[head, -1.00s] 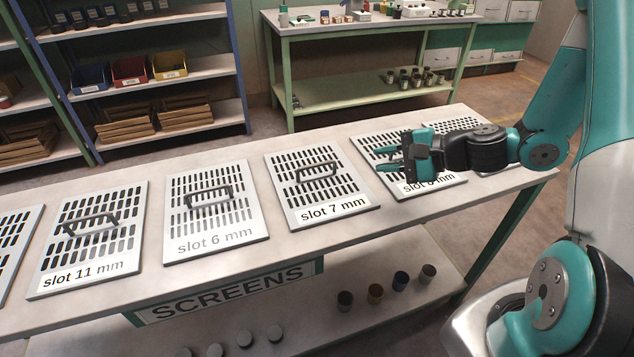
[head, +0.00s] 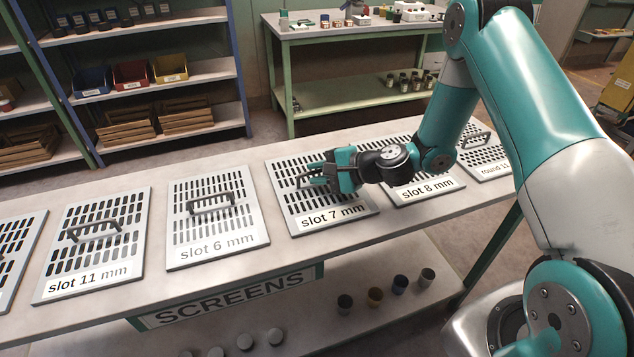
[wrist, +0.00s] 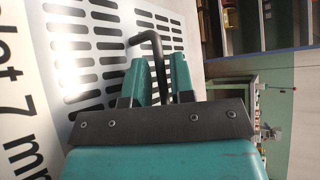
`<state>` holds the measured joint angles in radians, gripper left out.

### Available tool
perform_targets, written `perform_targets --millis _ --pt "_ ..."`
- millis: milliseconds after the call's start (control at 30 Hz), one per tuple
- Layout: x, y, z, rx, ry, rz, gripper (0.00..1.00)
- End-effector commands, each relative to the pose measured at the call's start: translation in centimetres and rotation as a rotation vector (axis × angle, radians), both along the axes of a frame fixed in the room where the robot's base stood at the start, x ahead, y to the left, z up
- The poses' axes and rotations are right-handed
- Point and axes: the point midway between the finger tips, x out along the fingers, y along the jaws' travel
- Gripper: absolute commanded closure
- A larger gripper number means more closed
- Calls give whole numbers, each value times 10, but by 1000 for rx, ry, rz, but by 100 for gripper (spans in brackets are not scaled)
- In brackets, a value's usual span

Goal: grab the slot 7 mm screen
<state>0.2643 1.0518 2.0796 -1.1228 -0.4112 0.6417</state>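The slot 7 mm screen (head: 284,190) is a pale metal plate with rows of dark slots and a printed label, lying flat on the bench. It also shows in the wrist view (wrist: 100,18), turned sideways. My gripper (head: 318,172) is over this screen, at its dark bar handle. In the wrist view my gripper (wrist: 159,70) has its two teal fingers apart, one on each side of the handle (wrist: 151,38). Narrow gaps seem to show between the fingers and the bar. Part of the handle is hidden by my gripper.
The slot 6 mm screen (head: 180,225) and slot 11 mm screen (head: 62,250) lie to the left. The slot 8 mm screen (head: 437,190) lies to the right, partly behind my arm. Bare bench (head: 285,255) runs along the front edge. Shelves stand behind.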

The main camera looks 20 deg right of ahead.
Motion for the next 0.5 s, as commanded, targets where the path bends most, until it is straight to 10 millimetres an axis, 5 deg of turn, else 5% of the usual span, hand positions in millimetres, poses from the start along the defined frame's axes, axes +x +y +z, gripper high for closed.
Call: perform_targets --millis 300,400,500 --pt "5 6 -4 0 0 0 77" --pt "5 6 -4 0 0 0 98" --pt "5 6 -4 0 0 0 100"
